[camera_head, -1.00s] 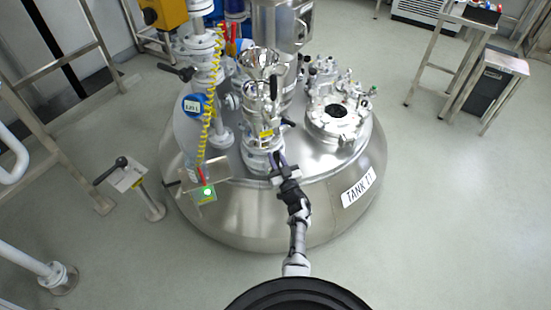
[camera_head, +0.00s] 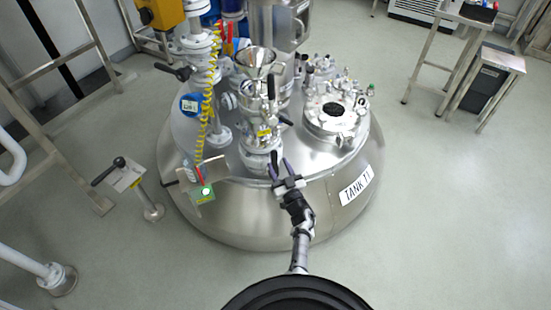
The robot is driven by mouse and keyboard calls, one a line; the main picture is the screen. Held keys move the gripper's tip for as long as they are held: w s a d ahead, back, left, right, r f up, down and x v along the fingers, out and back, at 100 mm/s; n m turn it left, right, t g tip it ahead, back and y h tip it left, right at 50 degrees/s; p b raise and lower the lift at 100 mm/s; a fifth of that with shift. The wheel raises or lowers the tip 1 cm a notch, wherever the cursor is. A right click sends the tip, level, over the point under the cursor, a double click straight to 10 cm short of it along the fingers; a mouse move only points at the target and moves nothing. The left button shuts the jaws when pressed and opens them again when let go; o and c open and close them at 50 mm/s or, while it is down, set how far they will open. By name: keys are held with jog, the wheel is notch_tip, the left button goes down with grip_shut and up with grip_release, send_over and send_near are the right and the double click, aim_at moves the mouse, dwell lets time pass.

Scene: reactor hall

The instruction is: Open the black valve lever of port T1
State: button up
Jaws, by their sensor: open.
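Tank T1 (camera_head: 235,212) is a wide steel vessel with a "TANK T1" label on its front right. A steel port stack with a funnel (camera_head: 255,60) on top rises from its lid and carries a yellow label (camera_head: 264,132). A black upright handle (camera_head: 271,86) shows on the stack, and a short black lever (camera_head: 286,121) sticks out to its right. Which one is the T1 valve lever I cannot tell. My gripper (camera_head: 281,164) is open at the front foot of the stack, below both. A dark piece lies by its left finger; contact is unclear.
A round hatch (camera_head: 333,108) with clamps and fittings is right of the stack. A yellow coiled hose (camera_head: 210,110) and a small green-lit box (camera_head: 206,192) are left of it. A lever post (camera_head: 150,205) stands at left.

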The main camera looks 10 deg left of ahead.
jog(key=v, duration=0.9)
jog(key=shift+s, duration=0.15)
jog(key=shift+d, duration=0.15)
